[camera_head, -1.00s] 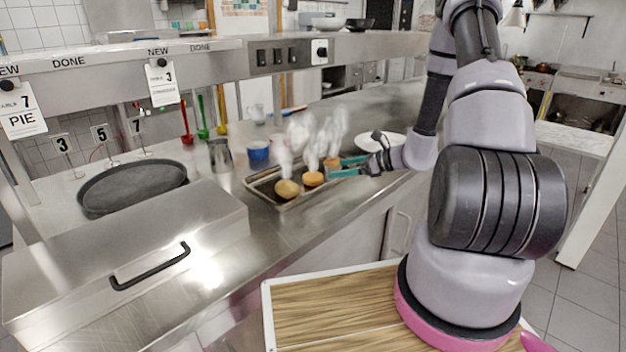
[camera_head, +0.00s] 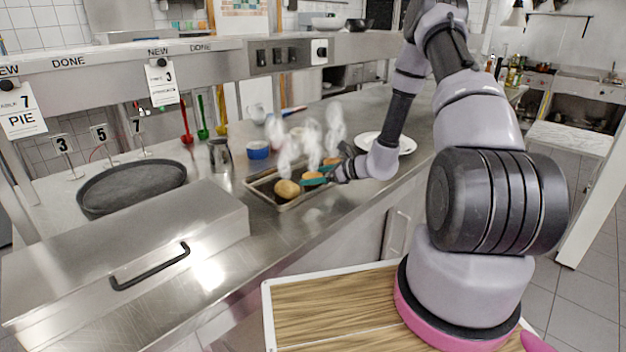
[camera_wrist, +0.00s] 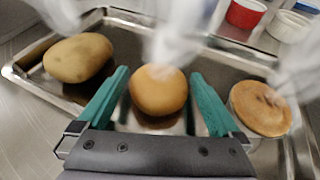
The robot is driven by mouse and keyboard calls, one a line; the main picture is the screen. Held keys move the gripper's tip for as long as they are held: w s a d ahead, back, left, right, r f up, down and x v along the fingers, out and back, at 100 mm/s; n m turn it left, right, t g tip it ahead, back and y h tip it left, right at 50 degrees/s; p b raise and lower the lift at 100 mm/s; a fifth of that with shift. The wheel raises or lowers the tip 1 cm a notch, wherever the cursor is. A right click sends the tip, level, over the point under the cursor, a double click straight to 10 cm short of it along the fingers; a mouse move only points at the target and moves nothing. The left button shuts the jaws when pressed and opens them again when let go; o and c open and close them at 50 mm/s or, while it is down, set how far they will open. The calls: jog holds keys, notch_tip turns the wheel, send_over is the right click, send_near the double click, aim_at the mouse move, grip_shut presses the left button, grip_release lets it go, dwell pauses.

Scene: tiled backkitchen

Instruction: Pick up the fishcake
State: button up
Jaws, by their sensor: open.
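A metal tray (camera_head: 262,196) on the steel counter holds three steaming foods in a row. In the wrist view, the middle one is a smooth, round, golden-brown piece (camera_wrist: 158,92), which looks like the fishcake. My gripper (camera_wrist: 160,76) is open, with one teal finger on each side of this piece and a gap showing on both sides. A potato-like brown piece (camera_wrist: 78,58) lies to the left, outside the left finger. A flatter, round, browned piece (camera_wrist: 260,108) lies to the right. In the head view, my gripper (camera_head: 316,176) partly hides the middle and right pieces.
A white plate (camera_head: 400,146) stands right of the tray, behind my arm. A blue cup (camera_head: 258,150) and a metal jug (camera_head: 220,155) stand behind the tray. A red bowl (camera_wrist: 246,13) is near the tray's far edge. Steam blurs parts of the foods.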

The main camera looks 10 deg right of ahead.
jog(key=c, duration=1.2)
jog(key=shift+r, duration=0.1)
jog(key=shift+c, duration=0.2)
